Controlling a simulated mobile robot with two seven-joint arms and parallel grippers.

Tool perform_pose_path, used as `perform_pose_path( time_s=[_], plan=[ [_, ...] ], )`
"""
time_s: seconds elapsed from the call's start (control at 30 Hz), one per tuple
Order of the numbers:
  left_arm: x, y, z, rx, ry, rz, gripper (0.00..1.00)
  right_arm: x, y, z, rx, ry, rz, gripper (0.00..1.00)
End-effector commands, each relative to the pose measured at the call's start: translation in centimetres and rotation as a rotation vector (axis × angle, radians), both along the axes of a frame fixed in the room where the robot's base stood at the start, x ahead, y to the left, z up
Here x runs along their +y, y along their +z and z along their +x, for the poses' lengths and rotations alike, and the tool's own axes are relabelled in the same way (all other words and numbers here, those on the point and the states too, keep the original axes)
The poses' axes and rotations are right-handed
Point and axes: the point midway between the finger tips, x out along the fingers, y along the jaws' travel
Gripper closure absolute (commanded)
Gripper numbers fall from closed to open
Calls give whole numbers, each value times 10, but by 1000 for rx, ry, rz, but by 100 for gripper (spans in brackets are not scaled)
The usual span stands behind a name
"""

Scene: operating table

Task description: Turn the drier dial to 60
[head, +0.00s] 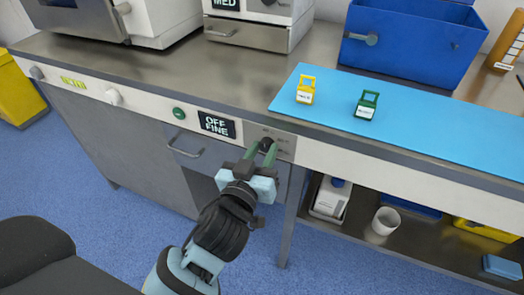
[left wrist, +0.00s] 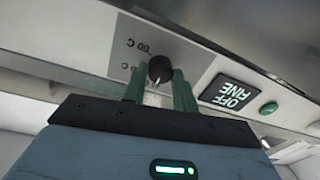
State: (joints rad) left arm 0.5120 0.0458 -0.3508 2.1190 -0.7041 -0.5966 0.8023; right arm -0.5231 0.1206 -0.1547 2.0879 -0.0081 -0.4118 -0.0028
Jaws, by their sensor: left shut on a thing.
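The drier dial, a small black knob (head: 266,144), is on a light metal plate on the front panel of the bench, right of a black display (head: 216,125) reading "OFF FINE". My left gripper (head: 261,152) reaches it from below, its green fingers on either side of the knob, shut on it. In the left wrist view the dial (left wrist: 160,68) sits between the fingers (left wrist: 158,86). Printed "60 C" marks show beside it, upside down. A small pale mark shows on the knob, but its exact setting is hard to read. My right gripper is out of view.
A green button (head: 179,113) and white knobs (head: 114,97) are further left on the panel. A drawer handle (head: 184,149) is below. A blue mat (head: 420,120) with yellow (head: 306,91) and green (head: 367,106) tagged items lies on the bench above. A blue bin (head: 415,45) stands behind.

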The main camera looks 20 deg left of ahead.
Motion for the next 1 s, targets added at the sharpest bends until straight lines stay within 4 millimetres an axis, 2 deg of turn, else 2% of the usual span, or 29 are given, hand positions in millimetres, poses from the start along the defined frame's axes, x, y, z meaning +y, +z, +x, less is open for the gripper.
perform_pose_path(
  time_s=[0.37,1.0],
  plan=[
    [0,2,0,-9,1,233,95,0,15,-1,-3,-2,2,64],
    [-1,1,0,-30,2,844,95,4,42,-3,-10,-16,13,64]
  ],
)
